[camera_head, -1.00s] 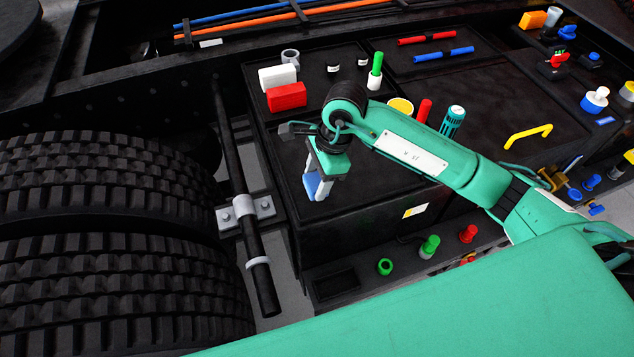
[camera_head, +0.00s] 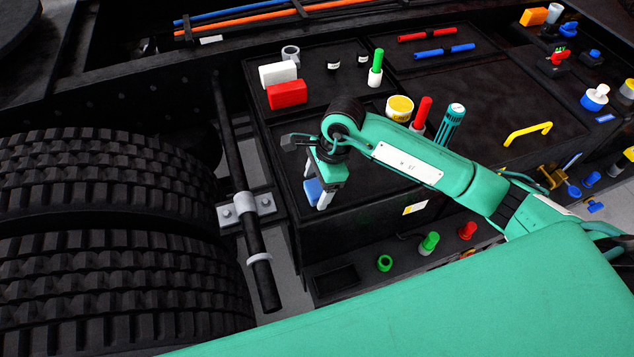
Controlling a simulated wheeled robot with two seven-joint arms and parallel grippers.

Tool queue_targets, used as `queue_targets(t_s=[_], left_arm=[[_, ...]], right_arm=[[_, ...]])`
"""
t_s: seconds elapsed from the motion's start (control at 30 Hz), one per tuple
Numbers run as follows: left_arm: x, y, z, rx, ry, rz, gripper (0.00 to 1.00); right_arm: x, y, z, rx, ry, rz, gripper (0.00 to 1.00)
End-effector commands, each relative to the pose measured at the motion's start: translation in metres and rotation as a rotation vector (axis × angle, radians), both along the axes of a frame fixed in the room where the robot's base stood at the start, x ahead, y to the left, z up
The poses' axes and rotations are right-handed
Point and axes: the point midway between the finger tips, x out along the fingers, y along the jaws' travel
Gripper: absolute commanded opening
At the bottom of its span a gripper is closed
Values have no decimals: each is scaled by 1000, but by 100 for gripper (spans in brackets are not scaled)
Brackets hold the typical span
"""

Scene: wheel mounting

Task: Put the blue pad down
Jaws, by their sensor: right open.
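The blue pad (camera_head: 312,192) is a small blue block on the black box top (camera_head: 372,186), near its front left corner. My right gripper (camera_head: 318,199) points down right at the pad, with its light fingers open. The fingers partly cover the pad, and I cannot tell whether they touch it. My left gripper is not in view.
A white block (camera_head: 278,74) and a red block (camera_head: 287,95) stand behind the gripper. Large tyres (camera_head: 100,180) fill the left. Free box top lies right of the gripper.

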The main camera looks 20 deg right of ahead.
Motion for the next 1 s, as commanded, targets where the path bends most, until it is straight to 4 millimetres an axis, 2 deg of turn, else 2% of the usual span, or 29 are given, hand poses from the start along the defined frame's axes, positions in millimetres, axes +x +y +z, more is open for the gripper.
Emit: queue_targets(t_s=[0.17,0.23,0.7,0.8,1.0], left_arm=[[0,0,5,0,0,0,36],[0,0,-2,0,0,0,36],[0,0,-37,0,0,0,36],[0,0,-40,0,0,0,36],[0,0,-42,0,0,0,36]], right_arm=[[-1,0,4,1,3,2,75],[0,-2,8,1,-1,2,75],[1,-26,94,-1,-4,1,75],[2,-29,106,0,-2,0,75],[1,-32,118,0,0,1,75]])
